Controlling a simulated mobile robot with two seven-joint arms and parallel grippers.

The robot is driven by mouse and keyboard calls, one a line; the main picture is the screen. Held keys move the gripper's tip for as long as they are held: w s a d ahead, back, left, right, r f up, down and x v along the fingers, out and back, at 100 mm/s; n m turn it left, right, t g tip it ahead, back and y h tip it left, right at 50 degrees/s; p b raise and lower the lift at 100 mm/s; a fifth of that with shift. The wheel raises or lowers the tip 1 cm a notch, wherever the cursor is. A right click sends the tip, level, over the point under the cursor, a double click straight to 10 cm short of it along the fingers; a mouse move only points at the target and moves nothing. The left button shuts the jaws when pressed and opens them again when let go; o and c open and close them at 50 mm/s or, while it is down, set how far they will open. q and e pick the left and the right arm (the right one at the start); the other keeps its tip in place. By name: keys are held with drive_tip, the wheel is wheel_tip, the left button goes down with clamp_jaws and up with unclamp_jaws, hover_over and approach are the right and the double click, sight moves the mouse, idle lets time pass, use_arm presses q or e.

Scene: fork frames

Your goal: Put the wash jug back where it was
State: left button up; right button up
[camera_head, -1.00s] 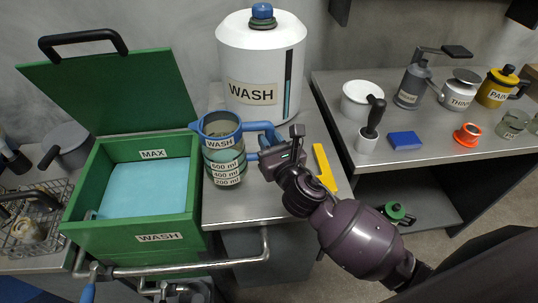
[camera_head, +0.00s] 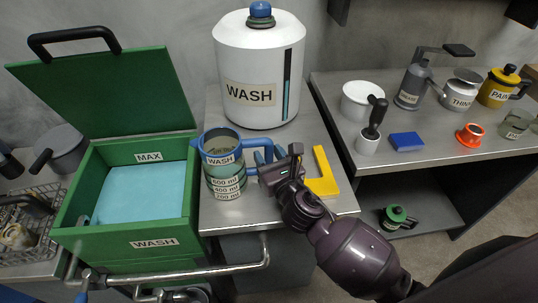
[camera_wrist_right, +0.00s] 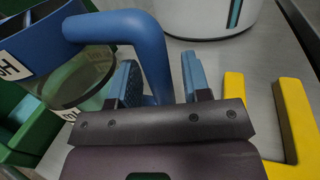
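The wash jug (camera_head: 222,167) is a clear measuring jug with a blue rim, blue handle and WASH label. It is upright and appears to stand on the grey bench top, between the green wash box and a yellow angle piece (camera_head: 325,178). My right gripper (camera_head: 268,160) is at the jug's handle, on its right side. In the right wrist view, the blue handle (camera_wrist_right: 152,50) passes between the two spread fingers (camera_wrist_right: 160,82), with a gap beside the right finger. The jug's base is out of the right wrist view. My left gripper is not in view.
The green wash box (camera_head: 75,215) with raised lid holds light blue liquid left of the jug. A white WASH tank (camera_head: 258,65) stands behind. A metal rail (camera_head: 190,268) runs along the front. Another bench (camera_head: 440,165) with several vessels is at the right.

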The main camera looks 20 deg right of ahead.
drive_tip(key=shift+r, duration=0.15)
drive_tip(key=s, duration=0.7)
drive_tip(key=s+d, duration=0.1)
drive_tip(key=s, duration=0.2)
drive_tip(key=shift+s, duration=0.4)
drive_tip(key=shift+s+d, duration=0.1)
drive_tip(key=shift+s, duration=0.5)
